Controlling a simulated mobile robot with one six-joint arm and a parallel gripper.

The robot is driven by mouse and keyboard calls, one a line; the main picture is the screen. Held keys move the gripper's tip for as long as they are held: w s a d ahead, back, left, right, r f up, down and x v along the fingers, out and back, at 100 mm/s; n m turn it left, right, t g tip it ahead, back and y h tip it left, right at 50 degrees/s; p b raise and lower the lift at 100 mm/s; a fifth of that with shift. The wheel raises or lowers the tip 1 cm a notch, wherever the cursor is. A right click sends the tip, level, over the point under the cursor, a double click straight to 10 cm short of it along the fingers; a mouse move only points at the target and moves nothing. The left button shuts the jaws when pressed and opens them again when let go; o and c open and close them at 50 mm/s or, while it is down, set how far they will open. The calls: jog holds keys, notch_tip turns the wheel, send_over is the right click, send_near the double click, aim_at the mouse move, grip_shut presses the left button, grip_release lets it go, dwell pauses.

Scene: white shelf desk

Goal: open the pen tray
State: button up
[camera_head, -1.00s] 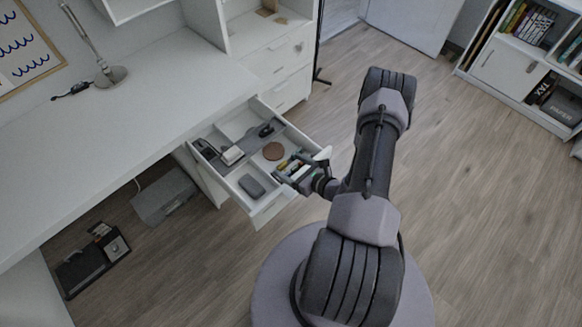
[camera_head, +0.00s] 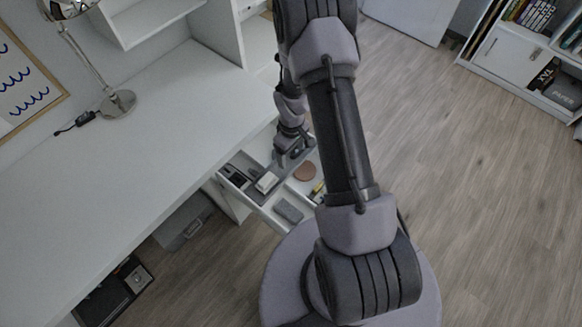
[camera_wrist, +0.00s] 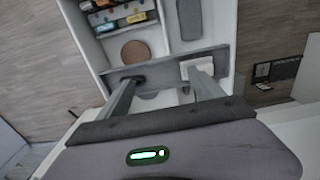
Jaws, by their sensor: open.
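A white drawer (camera_wrist: 82,45) under the desk is pulled open. A grey tray (camera_wrist: 165,72) lies across its back part, with a white block (camera_wrist: 198,66) and a dark item on it; which part is the pen tray I cannot tell for certain. Coloured pens or markers (camera_wrist: 118,16) lie in one compartment. In the head view my gripper (camera_head: 290,150) points down at the back of the drawer. In the wrist view its fingers (camera_wrist: 164,84) are spread apart over the grey tray, one near the dark item and one near the white block. Contact is unclear.
A brown disc (camera_wrist: 136,52) and a dark grey box (camera_wrist: 188,20) lie in the drawer's other compartments. The white desktop (camera_head: 150,120) overhangs beside the drawer and carries a lamp (camera_head: 118,102). Open floor (camera_head: 480,200) lies to the right.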

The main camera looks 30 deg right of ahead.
aim_at(291, 171)
notch_tip(291, 171, down, 11)
jog(key=b, duration=0.2)
jog(key=shift+b, duration=0.4)
jog(key=shift+r, duration=0.1)
jog(key=shift+c, duration=0.5)
grip_shut()
